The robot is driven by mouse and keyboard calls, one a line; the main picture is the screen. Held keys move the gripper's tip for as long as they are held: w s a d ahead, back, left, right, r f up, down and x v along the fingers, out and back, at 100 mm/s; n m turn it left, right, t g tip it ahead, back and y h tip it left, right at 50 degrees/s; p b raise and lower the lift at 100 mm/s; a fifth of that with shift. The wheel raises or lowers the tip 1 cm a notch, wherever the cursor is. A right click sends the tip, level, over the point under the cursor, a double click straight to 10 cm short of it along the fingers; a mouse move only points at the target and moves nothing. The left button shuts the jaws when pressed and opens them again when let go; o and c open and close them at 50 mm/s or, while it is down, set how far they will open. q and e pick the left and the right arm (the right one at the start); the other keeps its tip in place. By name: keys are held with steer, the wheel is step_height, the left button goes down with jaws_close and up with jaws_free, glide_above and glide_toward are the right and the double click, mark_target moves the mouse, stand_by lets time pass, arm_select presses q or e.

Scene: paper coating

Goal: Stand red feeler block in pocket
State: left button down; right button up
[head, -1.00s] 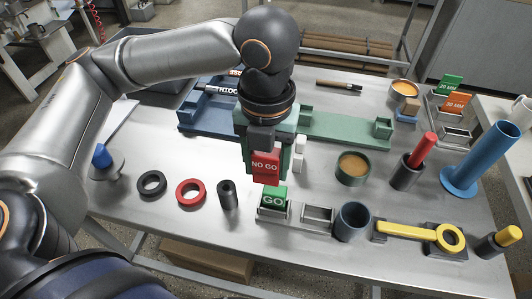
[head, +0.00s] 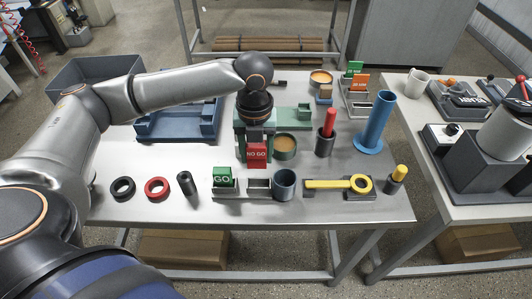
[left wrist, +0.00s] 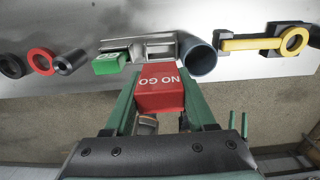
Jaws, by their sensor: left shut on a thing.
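The red NO GO feeler block (head: 257,153) is held upright between the green fingers of my left gripper (head: 255,146), which is shut on it. In the left wrist view the block (left wrist: 160,88) sits between the finger pads. A metal two-pocket holder (head: 242,197) stands near the table's front. The green GO block (head: 224,178) is in its left pocket, and its right pocket (head: 259,185) looks empty. The red block shows just behind and above the right pocket in the head view, apart from the holder. My right gripper is not in view.
A blue-grey cup (head: 285,184) stands right beside the holder. A dark cylinder (head: 187,184) and a red ring (head: 157,188) lie to its left. A yellow gauge (head: 335,184) lies to the right.

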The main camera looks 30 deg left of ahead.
arm_select(q)
steer(key=shift+w+f, duration=0.15)
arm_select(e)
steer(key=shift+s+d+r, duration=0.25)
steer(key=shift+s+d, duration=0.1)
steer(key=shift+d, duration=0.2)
arm_select(q)
steer(key=shift+f, duration=0.1)
steer(key=shift+f+b, duration=0.8)
steer(key=shift+f, duration=2.05)
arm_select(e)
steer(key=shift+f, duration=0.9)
arm_select(q)
steer(key=shift+d+p, duration=0.1)
steer(key=shift+p, duration=0.8)
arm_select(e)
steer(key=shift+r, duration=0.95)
arm_select(q)
steer(key=shift+f, duration=1.45)
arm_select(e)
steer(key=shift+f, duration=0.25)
arm_select(q)
steer(key=shift+c, duration=0.7)
jaws_free()
